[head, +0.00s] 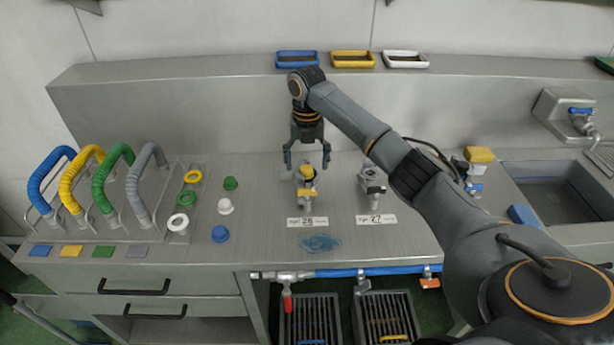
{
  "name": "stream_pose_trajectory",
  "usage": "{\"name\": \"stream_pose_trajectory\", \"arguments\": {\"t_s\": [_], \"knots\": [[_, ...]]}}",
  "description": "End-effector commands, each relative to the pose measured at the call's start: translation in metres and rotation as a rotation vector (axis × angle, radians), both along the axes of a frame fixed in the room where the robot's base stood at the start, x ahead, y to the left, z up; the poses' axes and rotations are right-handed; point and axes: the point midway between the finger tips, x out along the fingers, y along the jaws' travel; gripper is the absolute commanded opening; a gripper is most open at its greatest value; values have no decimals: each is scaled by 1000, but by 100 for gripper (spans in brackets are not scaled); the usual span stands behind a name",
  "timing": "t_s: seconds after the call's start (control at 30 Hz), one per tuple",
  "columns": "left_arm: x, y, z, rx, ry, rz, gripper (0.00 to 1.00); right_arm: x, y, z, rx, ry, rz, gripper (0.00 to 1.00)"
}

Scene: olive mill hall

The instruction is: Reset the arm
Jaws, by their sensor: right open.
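My right arm reaches in from the right over the metal counter (260,250). My right gripper (306,165) points down with its fingers apart. It is above or just behind a metal valve fitting with a yellow part (306,186), behind the label marked 28. From this angle I cannot tell whether the fingers touch the fitting. A second metal fitting (372,180) stands to the right, behind the label marked 27 (376,219). My left gripper is not in view.
Blue, yellow, green and grey hoses (95,180) stand in a rack at left. Rings and caps (220,234) lie beside it. Blue, yellow and white trays (352,59) sit on the back ledge. A sink (555,190) is at right. A blue smear (319,243) marks the counter front.

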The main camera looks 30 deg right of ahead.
Motion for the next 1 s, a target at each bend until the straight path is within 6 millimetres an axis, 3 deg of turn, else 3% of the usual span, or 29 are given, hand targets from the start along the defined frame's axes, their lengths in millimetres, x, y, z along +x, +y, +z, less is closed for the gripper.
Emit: {"name": "stream_pose_trajectory", "arguments": {"t_s": [0.2, 0.77, 0.87, 1.0], "knots": [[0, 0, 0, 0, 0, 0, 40, 0, 0, 21, 0, -1, -1, 75], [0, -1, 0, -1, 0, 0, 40, 0, 0, 23, 1, 1, -1, 75], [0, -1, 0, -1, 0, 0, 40, -3, 8, 12, -4, 3, -19, 75], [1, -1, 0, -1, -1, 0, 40, -22, 46, -37, -18, 3, -134, 75]]}}
